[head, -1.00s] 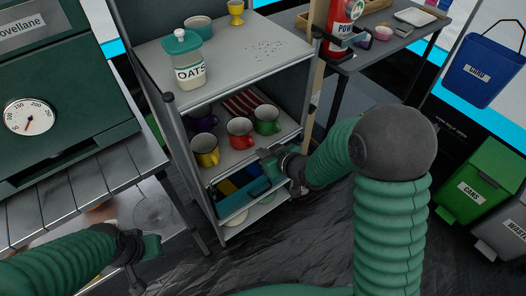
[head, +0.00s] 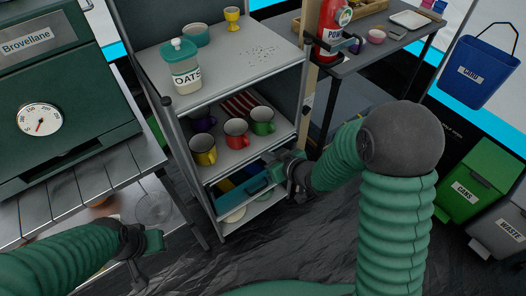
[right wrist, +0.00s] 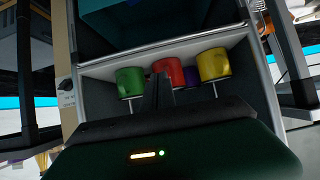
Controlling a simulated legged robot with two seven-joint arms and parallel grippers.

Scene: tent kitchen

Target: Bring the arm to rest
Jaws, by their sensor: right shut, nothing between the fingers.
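My right gripper (head: 279,163) is shut and empty, just right of the shelf unit (head: 228,55), beside its lower shelves. Its closed fingers also show in the right wrist view (right wrist: 161,92), in front of the mugs. My left gripper (head: 150,243) hangs low at the left, over the floor in front of the slatted side table. Its fingers are too small to tell open or shut.
The middle shelf holds a yellow mug (head: 203,151), a red mug (head: 236,132), a green mug (head: 262,121) and a purple mug (head: 202,120). A teal bin (head: 257,184) sits below. An oats jar (head: 186,72) stands on top. Dark floor (head: 280,240) is open in front.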

